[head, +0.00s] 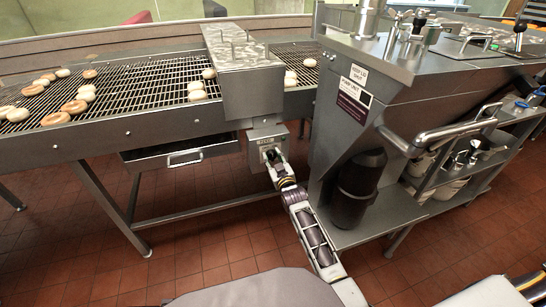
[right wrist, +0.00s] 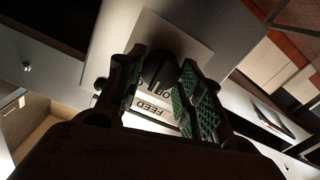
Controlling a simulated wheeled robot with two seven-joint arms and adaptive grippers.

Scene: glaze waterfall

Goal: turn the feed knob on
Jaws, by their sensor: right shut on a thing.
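The feed knob (right wrist: 157,68) is dark and sits on a pale plate in the right wrist view. A white label reading FEED (right wrist: 150,108) lies beside it, partly covered by my fingers. My right gripper (right wrist: 162,64) has its green-padded fingers on either side of the knob and is shut on it. In the head view my right gripper (head: 271,156) is at the small grey control box (head: 266,134) under the conveyor hood, and the knob is hidden there. The knob's exact setting is hard to read. My left gripper is not in view.
A wire conveyor (head: 130,85) with several doughnuts runs under a metal hood (head: 240,75). A drawer with a handle (head: 185,158) is left of the control box. A large steel hopper machine (head: 390,80) with a dark motor (head: 357,190) stands close on the right.

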